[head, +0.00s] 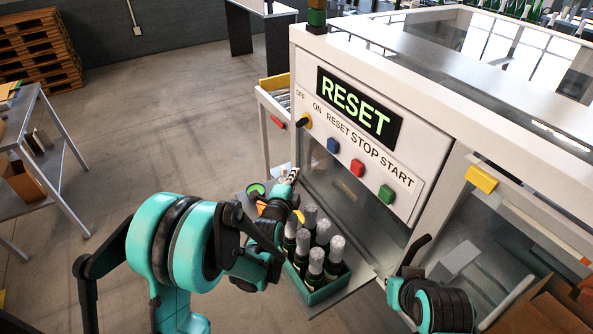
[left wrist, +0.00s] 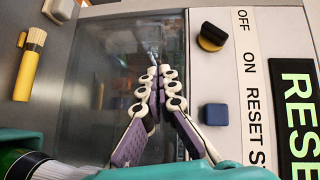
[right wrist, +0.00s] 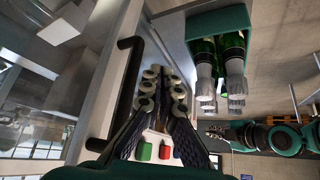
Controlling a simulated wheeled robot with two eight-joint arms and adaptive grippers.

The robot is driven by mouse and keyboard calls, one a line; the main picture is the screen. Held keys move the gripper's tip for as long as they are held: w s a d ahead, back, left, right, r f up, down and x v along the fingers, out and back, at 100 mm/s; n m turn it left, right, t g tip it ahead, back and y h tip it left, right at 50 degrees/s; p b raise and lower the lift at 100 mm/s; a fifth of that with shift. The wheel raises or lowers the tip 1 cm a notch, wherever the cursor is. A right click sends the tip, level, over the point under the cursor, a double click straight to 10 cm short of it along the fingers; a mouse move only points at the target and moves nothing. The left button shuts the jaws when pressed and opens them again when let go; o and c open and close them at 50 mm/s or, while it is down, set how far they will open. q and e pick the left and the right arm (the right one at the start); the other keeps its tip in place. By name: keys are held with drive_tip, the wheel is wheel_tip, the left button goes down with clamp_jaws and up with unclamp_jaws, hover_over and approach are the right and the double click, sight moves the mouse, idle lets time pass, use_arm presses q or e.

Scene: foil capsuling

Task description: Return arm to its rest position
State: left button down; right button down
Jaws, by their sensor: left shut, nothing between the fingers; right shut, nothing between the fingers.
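My left gripper (head: 291,177) is in front of the machine's left side, left of the button panel (head: 320,120). In the left wrist view its fingers (left wrist: 160,72) are together and empty, over a dark glass pane, left of the blue button (left wrist: 215,114). No contact with the button shows. My right arm is at the lower right of the head view. In the right wrist view the right gripper's fingers (right wrist: 164,72) are together and empty, beside a black door handle (right wrist: 124,95). I cannot tell if they touch it.
The display (head: 357,105) reads RESET, above a yellow-black knob (head: 305,121), red button (head: 357,167) and green button (head: 386,193). A metal table (head: 40,205) is at left; floor between is open.

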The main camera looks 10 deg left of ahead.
use_arm(q)
drive_tip(key=shift+s+d+r, duration=0.1)
idle(0.3)
drive_tip(key=s+a+f+n+g+y+b, duration=0.1)
drive_tip(key=s+a+n+g+b, duration=0.1)
drive_tip(key=s+n, duration=0.4)
drive_tip(key=s+a+f+n+g+y+b, duration=0.1)
drive_tip(key=s+a+n+g, duration=0.3)
drive_tip(key=s, duration=1.2)
drive_tip(key=s+a+f+n+g+b, duration=0.2)
drive_tip(key=s+a+n+g, duration=0.1)
drive_tip(key=s+n, duration=0.5)
drive_tip(key=s+a, duration=0.1)
drive_tip(key=s, duration=0.2)
drive_tip(key=shift+a+f+y+b, duration=0.15)
drive_tip(key=shift+f+y+b, duration=0.15)
drive_tip(key=shift+f+y, duration=0.1)
